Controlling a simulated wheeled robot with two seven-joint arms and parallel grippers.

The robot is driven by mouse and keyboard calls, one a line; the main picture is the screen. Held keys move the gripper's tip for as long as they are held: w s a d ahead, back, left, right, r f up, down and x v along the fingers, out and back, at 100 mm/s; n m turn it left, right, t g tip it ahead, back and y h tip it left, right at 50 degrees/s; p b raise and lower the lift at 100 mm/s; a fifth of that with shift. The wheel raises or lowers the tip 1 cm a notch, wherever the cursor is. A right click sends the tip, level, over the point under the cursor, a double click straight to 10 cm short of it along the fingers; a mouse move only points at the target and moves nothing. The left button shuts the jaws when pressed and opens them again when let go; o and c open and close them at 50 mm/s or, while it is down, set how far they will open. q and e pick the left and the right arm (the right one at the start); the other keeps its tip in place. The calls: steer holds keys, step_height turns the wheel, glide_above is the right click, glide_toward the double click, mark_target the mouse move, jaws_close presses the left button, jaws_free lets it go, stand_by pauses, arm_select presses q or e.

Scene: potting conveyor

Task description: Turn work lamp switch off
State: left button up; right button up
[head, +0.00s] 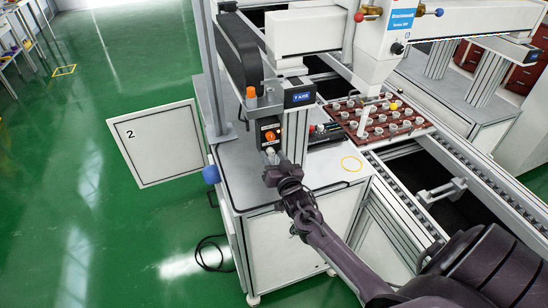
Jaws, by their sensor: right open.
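A small dark box (268,125) with an orange round part on its front is fixed to the machine's upright, above the white cabinet top. It may carry the work lamp switch, but the picture is too small to tell. My right gripper (271,158) is just below and in front of this box, pointing up at it. Its jaws are open, and I see nothing held between them. I cannot tell whether a fingertip touches the box. My left gripper is not in view.
A reddish tray (411,132) of small pots sits on the conveyor.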

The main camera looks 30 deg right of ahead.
jaws_close()
steer(key=shift+n, duration=0.4)
steer(key=n, duration=0.5)
steer(key=shift+f+n, duration=0.1)
steer(key=shift+n, duration=0.2)
steer(key=n, duration=0.5)
steer(key=shift+n, duration=0.3)
jaws_free()
